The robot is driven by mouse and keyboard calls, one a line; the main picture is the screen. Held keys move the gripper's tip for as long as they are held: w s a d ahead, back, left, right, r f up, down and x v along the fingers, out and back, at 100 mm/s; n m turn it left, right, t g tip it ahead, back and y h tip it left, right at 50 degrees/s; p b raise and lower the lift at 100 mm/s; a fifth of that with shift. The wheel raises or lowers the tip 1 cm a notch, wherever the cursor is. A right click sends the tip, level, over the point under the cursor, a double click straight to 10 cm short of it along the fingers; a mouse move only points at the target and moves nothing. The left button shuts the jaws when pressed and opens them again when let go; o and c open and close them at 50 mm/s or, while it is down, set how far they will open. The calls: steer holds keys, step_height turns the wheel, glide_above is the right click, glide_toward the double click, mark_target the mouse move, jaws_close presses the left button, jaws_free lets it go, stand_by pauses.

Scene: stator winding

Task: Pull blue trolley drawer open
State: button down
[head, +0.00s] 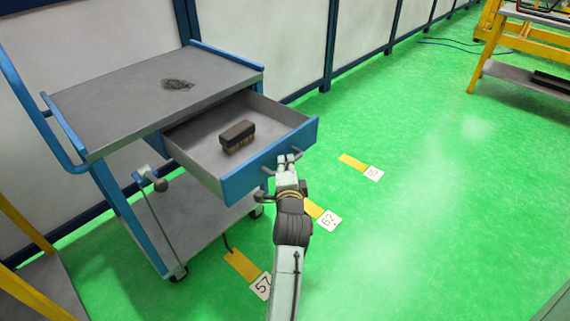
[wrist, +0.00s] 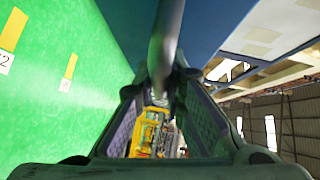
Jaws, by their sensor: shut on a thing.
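The blue trolley (head: 172,82) stands at the left of the head view, with a grey top and blue edges. Its drawer (head: 203,133) is pulled out toward the lower right. A brown brush (head: 237,136) lies inside it, bristles down. My gripper (head: 287,161) is at the drawer's blue front, shut on the grey bar handle (head: 268,170). In the wrist view the handle (wrist: 168,35) runs from the top centre down between the two finger pads. The blue drawer front (wrist: 218,22) fills the upper right there.
Yellow floor strips with number cards (head: 329,220) lie near my arm. Green floor (head: 440,200) to the right is clear. A yellow rack (head: 530,45) stands at the back right.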

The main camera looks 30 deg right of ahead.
steer(key=c, duration=1.9)
jaws_free()
steer(key=v, duration=1.2)
